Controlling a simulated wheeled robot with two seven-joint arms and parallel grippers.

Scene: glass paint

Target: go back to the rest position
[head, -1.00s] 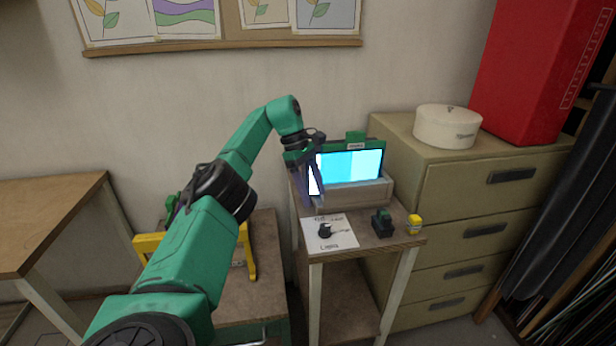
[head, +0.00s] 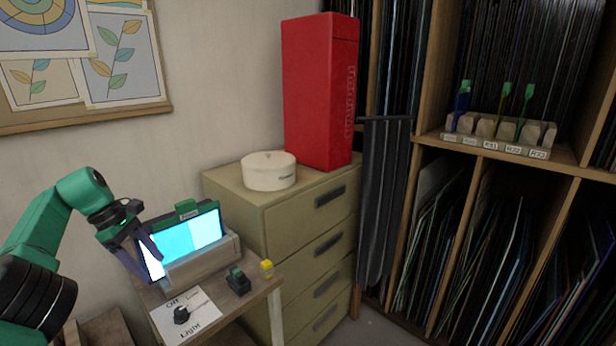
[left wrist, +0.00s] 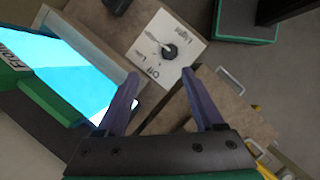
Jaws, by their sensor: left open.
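My left gripper (head: 146,262) is at the left of the head view, at the left end of a lit light box (head: 205,229). Its purple fingers are apart with nothing between them. In the left wrist view the open fingers (left wrist: 160,98) are over the edge of the small stand. The lit screen (left wrist: 70,80) fills the left of that view. A white dial plate with a black knob (left wrist: 169,51) lies beyond the fingertips. Whether the fingers touch the light box, I cannot tell. My right gripper is in neither view.
The dial plate (head: 189,316), a small dark green block (head: 237,281) and a yellow-capped item (head: 266,268) stand before the light box. A drawer cabinet (head: 285,215) carries a round white box (head: 269,171) and a tall red box (head: 318,92). Shelves with a rack (head: 500,139) are at right.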

